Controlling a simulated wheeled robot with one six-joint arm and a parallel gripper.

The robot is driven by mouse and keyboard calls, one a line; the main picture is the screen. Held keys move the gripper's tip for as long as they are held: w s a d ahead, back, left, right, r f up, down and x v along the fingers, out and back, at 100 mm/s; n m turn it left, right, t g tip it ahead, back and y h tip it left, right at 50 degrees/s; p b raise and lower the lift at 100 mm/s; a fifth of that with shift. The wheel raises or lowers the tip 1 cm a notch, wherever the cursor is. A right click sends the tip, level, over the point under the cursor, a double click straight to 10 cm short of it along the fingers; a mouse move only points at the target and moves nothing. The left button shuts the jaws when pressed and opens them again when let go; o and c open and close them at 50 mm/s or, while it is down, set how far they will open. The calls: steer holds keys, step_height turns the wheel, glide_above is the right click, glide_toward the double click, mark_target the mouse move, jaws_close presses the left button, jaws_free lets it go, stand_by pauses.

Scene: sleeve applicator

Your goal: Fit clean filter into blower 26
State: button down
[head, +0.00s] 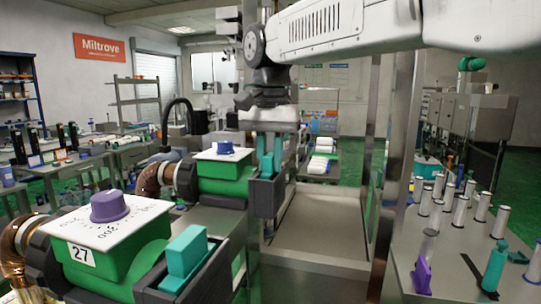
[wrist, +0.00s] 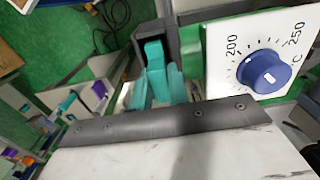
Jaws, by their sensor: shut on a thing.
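My gripper (head: 270,150) points down at the right side of the blower with the blue knob (head: 226,148). It is shut on a teal filter (head: 266,163), which also shows in the wrist view (wrist: 154,56). The filter is at the mouth of the dark slot holder (head: 264,196) on that blower's side; how deep it sits cannot be told. The holder also shows in the wrist view (wrist: 186,42), beside the white dial plate. No number is readable on this blower. Nearer, the blower marked 27 (head: 110,250) has a purple knob and a teal filter (head: 187,251) in its holder.
A steel tray bench (head: 318,228) lies right of the holder, with steel posts (head: 385,215) beyond it. A grey table (head: 440,262) at the right carries several pale cylinders, some with purple or teal parts. Copper-coloured pipes (head: 150,178) run left of the blowers.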

steer(key=shift+f, duration=0.2)
steer(key=c, duration=1.4)
jaws_free()
steer(key=shift+o, duration=0.7)
steer(key=shift+s+d, duration=0.1)
steer(key=shift+d, duration=0.05)
steer(key=shift+f, duration=0.1)
steer(key=shift+a, duration=0.2)
steer(key=shift+a+r, duration=0.15)
steer(key=shift+r, duration=0.25)
steer(key=r, duration=0.7)
steer(key=shift+d+r, duration=0.3)
steer(key=shift+d, duration=0.05)
